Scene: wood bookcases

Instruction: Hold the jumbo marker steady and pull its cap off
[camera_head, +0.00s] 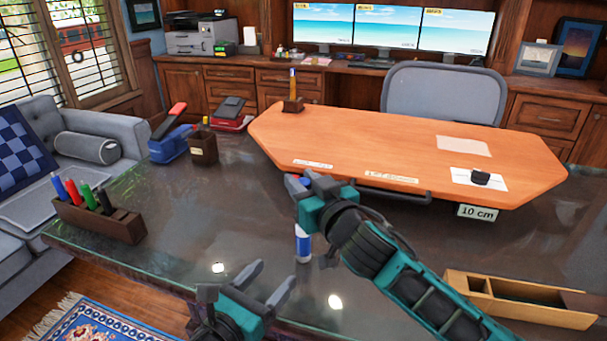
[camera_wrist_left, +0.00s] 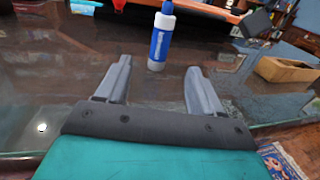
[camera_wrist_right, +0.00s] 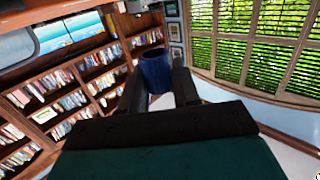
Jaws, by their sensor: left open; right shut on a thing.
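The jumbo marker (camera_head: 303,245), white with a blue label, stands upright on the dark glossy desk. In the left wrist view (camera_wrist_left: 160,43) its narrow top reaches the upper edge, with no gripper touching the body. My left gripper (camera_head: 278,272) is open and empty in front of the marker, fingers pointing towards it. My right gripper (camera_head: 321,182) is shut on the blue cap (camera_wrist_right: 156,73), which shows as a cylinder between its fingers. The cap appears apart from the marker, above it. In the head view the right gripper hides most of the cap and may hide the marker's top.
A wooden holder with several markers (camera_head: 98,224) stands at the left. An open wooden tray (camera_head: 455,287) lies at the right. A raised orange-brown board (camera_head: 370,145) stands behind the marker, with a 10 cm label (camera_head: 478,212). The desk left of the marker is clear.

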